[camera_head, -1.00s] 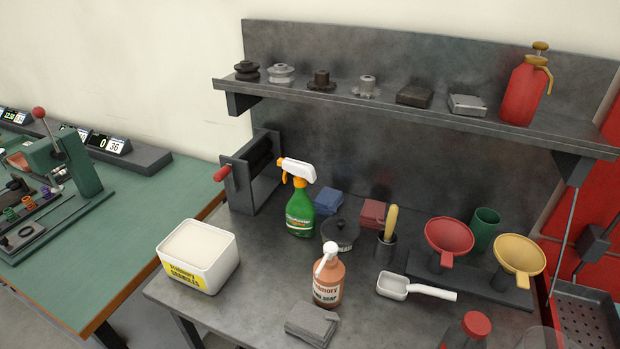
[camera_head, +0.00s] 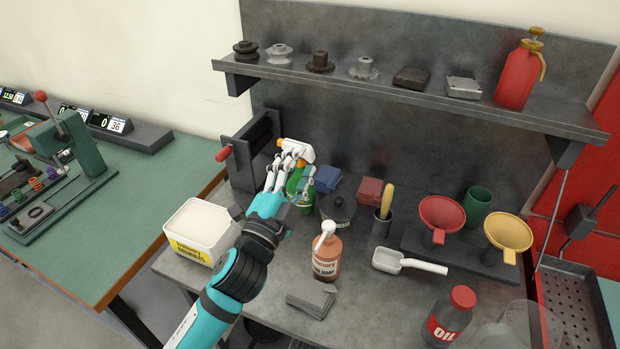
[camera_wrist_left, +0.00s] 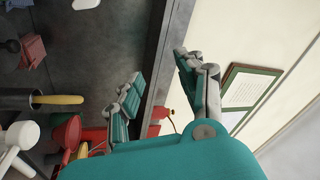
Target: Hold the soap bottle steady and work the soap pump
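The soap bottle (camera_head: 326,262), orange-brown with a label, stands upright on the grey bench. Its white soap pump (camera_head: 325,234) sits on top. My left gripper (camera_head: 291,160) is above the bench, up and to the left of the soap bottle and apart from it. In the head view it overlaps the green spray bottle (camera_head: 301,188); I cannot tell whether they touch. In the left wrist view the fingers of my left gripper (camera_wrist_left: 160,92) are spread with nothing between them. My right gripper is in no frame.
A white tub (camera_head: 197,232) stands left of the soap bottle and grey cloths (camera_head: 311,300) lie in front. A scoop (camera_head: 390,261), funnels (camera_head: 442,214) and an oil bottle (camera_head: 449,318) are to the right. A shelf (camera_head: 400,97) overhangs the back.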

